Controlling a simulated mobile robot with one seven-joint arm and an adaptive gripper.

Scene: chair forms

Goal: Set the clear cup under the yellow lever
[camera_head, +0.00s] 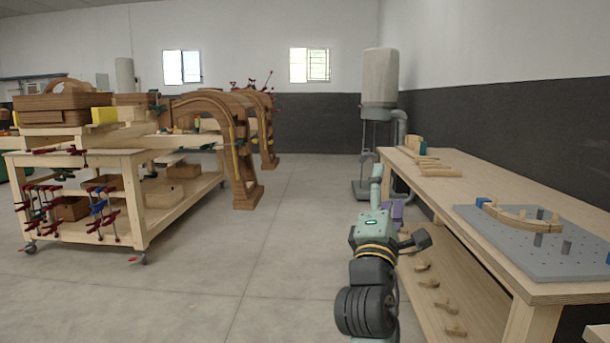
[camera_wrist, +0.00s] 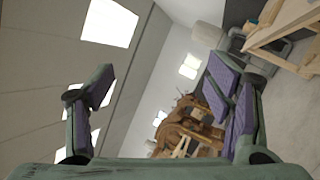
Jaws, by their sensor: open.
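I cannot make out a clear cup or a yellow lever in either view. My gripper (camera_head: 394,211) is in front of the left edge of the long workbench in the head view, partly hidden behind my own arm. In the wrist view my gripper (camera_wrist: 160,105) is open, its purple-padded fingers wide apart with nothing between them. Beyond the fingers are the ceiling lights, the wall and distant wooden furniture.
The long workbench (camera_head: 475,190) on the right carries a grey peg board (camera_head: 500,250) with a curved wooden piece (camera_head: 520,221). A wheeled wooden cart (camera_head: 140,205) with clamps stands left. A dust collector (camera_head: 380,85) stands behind. The middle floor (camera_head: 290,230) is clear.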

